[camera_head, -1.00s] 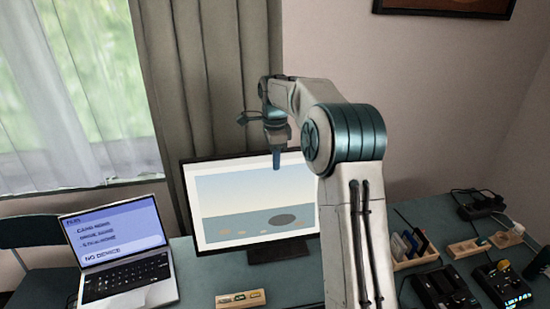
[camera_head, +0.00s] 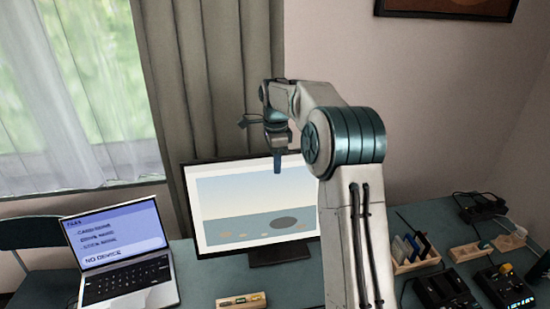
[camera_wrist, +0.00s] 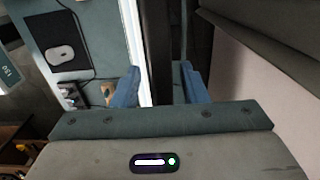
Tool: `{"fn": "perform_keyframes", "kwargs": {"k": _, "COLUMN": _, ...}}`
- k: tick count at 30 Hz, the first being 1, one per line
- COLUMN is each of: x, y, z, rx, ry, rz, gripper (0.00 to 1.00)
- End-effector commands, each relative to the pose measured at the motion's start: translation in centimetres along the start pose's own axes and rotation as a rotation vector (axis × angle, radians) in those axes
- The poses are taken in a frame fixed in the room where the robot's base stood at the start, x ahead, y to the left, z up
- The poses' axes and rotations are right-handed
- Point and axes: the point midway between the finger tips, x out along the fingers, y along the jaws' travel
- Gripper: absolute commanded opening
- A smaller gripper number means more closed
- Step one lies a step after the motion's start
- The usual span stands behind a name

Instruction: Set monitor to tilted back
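The monitor (camera_head: 255,205) stands on the table with its lit screen facing the head camera. Its tilt is hard to judge from here. My gripper (camera_head: 277,163) points down at the monitor's top edge, right of its middle. In the wrist view, my gripper (camera_wrist: 162,88) has its two blue fingers well apart. The monitor's dark top edge (camera_wrist: 159,50) runs between them, with the bright screen side to the left. I see no clear contact. My arm hides the monitor's right edge in the head view.
A laptop (camera_head: 122,255) stands open at left. A small wooden block (camera_head: 241,300) lies in front of the monitor. At right are a wooden card holder (camera_head: 416,262), dark devices (camera_head: 505,287) and wooden blocks (camera_head: 470,250). A curtain (camera_head: 215,80) hangs behind.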

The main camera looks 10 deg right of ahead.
Motion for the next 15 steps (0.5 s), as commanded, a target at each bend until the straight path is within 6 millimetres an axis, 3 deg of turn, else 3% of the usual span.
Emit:
{"fn": "perform_keyframes", "kwargs": {"k": 5, "x": -1.1, "y": -0.1, "z": 0.0, "rx": 0.000, "ry": 0.000, "rz": -0.003, "gripper": 0.38}}
{"fn": "perform_keyframes", "kwargs": {"k": 15, "x": -8.3, "y": -0.1, "z": 0.1, "rx": -0.001, "ry": 0.000, "rz": -0.006, "gripper": 0.38}}
